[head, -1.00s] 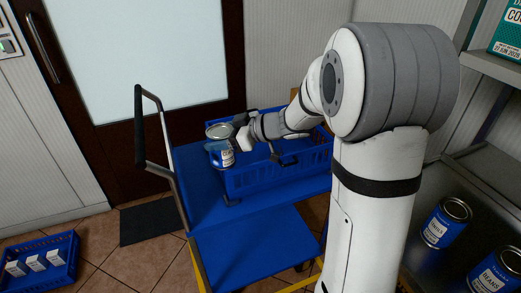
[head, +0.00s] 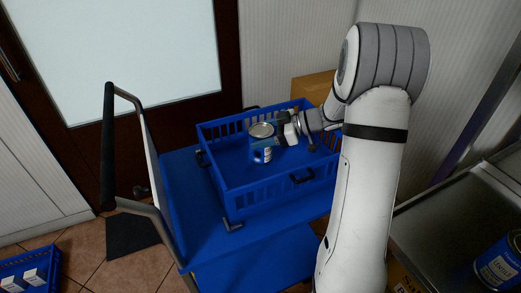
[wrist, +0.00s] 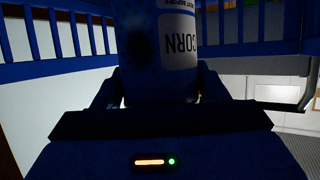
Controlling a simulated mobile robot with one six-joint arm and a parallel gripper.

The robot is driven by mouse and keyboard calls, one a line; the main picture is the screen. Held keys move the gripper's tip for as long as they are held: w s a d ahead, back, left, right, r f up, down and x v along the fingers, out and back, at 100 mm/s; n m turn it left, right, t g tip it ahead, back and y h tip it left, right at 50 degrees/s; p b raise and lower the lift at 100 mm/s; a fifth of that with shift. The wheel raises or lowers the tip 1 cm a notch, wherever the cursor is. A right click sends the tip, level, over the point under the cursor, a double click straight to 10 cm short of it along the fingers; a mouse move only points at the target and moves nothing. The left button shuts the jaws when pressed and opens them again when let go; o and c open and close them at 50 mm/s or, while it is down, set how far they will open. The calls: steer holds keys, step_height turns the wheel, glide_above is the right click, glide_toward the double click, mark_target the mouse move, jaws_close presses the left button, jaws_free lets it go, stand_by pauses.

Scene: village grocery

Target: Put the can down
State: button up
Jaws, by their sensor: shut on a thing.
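A blue can with a silver lid (head: 262,143) is upright in the head view, over the inside of a blue crate (head: 245,202). My gripper (head: 279,141) is shut on the can from the right side. The crate's slatted walls rise around the can in the wrist view. I cannot tell whether the can's base touches the crate floor. The crate sits on the upper deck of a blue trolley (head: 186,205).
The trolley's black handle (head: 108,145) stands at the left. A cardboard box (head: 313,88) is behind the crate. A metal shelf (head: 440,225) with a blue can (head: 497,265) is at the right. Another blue crate (head: 40,262) with white boxes is on the floor.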

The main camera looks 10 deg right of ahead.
steer(key=shift+s+a+f+b, duration=0.1)
steer(key=shift+f+b, duration=0.4)
steer(key=shift+f, duration=1.5)
steer(key=shift+f, duration=0.15)
steer(key=o, duration=1.3)
steer(key=p+v, duration=0.1)
steer(key=v, duration=0.6)
steer(key=shift+s+d, duration=0.1)
steer(key=shift+d, duration=0.15)
